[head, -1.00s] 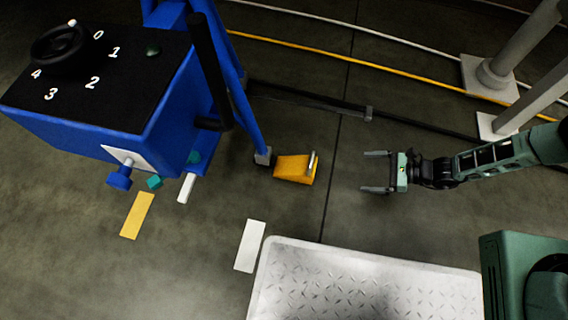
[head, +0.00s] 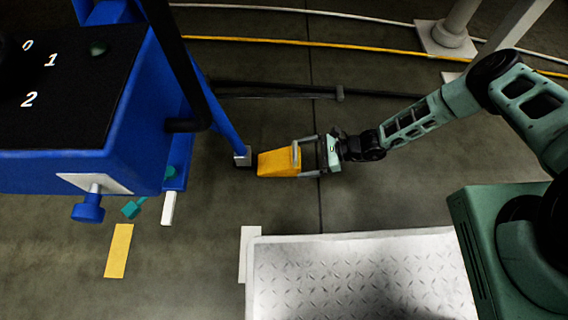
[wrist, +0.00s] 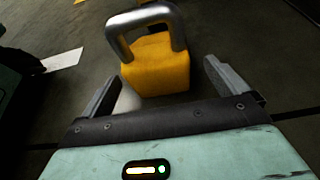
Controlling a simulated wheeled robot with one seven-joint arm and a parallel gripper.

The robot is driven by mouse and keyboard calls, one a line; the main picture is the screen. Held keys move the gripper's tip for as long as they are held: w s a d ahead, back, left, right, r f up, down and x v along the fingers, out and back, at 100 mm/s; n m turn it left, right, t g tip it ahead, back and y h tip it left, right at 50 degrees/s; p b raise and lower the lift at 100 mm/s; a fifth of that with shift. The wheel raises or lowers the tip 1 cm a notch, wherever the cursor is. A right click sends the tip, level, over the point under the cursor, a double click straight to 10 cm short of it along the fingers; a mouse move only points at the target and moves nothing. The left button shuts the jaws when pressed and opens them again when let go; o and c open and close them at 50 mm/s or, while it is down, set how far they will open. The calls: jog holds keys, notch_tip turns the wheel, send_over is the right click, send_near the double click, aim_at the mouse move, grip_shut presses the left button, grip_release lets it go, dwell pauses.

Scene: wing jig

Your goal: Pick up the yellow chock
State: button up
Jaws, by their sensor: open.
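The yellow chock (head: 276,164) sits on the floor beside the foot of a blue leg, with a grey metal handle (head: 296,157) on its right end. My gripper (head: 307,157) is open, its two fingers pointing left, with the fingertips at the handle end of the chock. The fingers (wrist: 163,85) show gaps to the chock on both sides. I cannot tell whether a fingertip touches the handle.
A blue stand (head: 130,150) with a black dial panel rises at the left, its leg (head: 222,128) ending at the chock. A metal tread plate (head: 350,270) lies in front. Dark rails (head: 275,90) run behind. Grey posts (head: 447,38) stand at the back right.

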aim_at(289, 161)
jog(key=b+x, duration=0.3)
jog(key=x, duration=0.2)
jog(key=shift+s+a+b, duration=0.15)
jog(key=shift+a+b, duration=0.05)
jog(key=shift+b, duration=0.15)
jog(key=shift+a, duration=0.2)
jog(key=shift+r, duration=0.1)
jog(key=c, duration=1.7)
